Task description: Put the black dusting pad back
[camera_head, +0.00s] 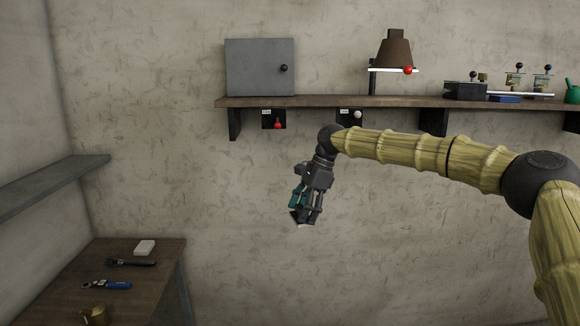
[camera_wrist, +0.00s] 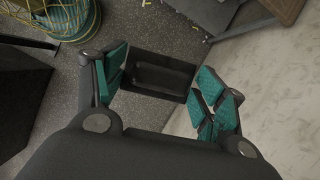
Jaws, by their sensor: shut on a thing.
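My gripper (camera_head: 303,207) hangs in front of the wall, below the wall shelf, at the end of my arm, with its fingers pointing down. In the wrist view my gripper (camera_wrist: 160,88) has its teal finger pads closed on two opposite sides of a black rectangular pad (camera_wrist: 160,76). The pad has a sunken, tray-like face and is held in the air above the floor. In the head view the pad is mostly hidden at the fingertips, and only a small dark and pale bit shows there.
A wall shelf (camera_head: 330,102) holds a grey cabinet (camera_head: 255,68), a brown lamp-like thing (camera_head: 396,53) and small devices. At lower left, a wooden table (camera_head: 165,280) holds a white block (camera_head: 145,247), a black tool (camera_head: 130,262), a blue-handled tool (camera_head: 116,285) and a brass cup (camera_head: 95,315).

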